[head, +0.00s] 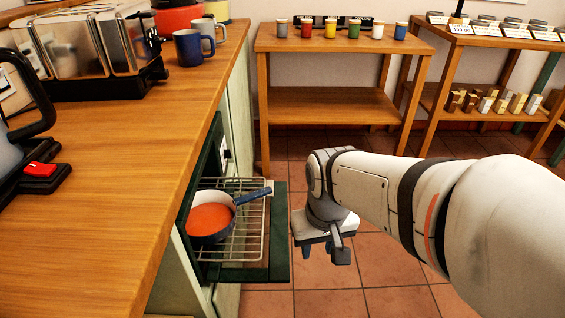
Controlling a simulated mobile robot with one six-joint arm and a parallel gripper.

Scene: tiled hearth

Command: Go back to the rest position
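My gripper (325,252) hangs over the tiled floor in the middle of the head view, pointing down. It is just right of the open oven door (279,232) and apart from it. Its short dark fingers show below the pale gripper body, but the gap between them is not clear. I see nothing held in it. My arm reaches in from the right edge.
A blue-handled pan (209,221) with orange-red contents sits on the pulled-out oven rack (254,225). The wooden counter (110,180) bears a toaster (90,50) and mugs (188,47). Shelves (335,105) with small jars stand behind. Tiled floor (390,262) is clear around my gripper.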

